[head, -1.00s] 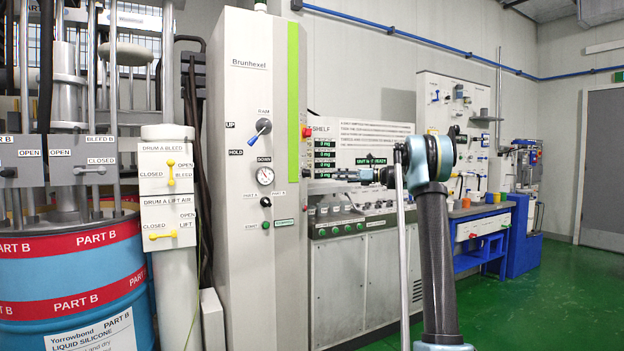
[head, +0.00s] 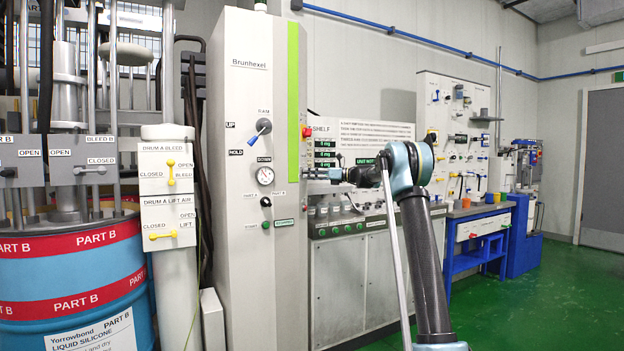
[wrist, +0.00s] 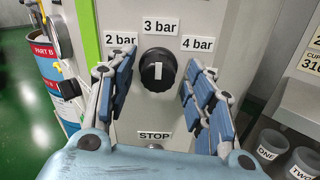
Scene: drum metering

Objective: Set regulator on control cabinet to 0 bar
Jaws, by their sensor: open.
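The regulator is a black round knob (wrist: 157,70) with a white pointer mark, on a pale face of the control cabinet (head: 256,80). The labels 2 bar, 3 bar and 4 bar surround it, and the white mark points up toward 3 bar. In the wrist view my gripper (wrist: 160,62) is open, with one blue-padded finger left of the knob and one right, both apart from it. In the head view my gripper (head: 322,174) is by the cabinet's right side; the knob is hidden there.
A STOP label (wrist: 155,136) sits below the knob. Cups marked ONE (wrist: 269,144) and TWO (wrist: 304,160) stand at the lower right. A red button (head: 307,132) is on the cabinet's side. A blue drum (head: 75,275) stands left; green floor lies open at right.

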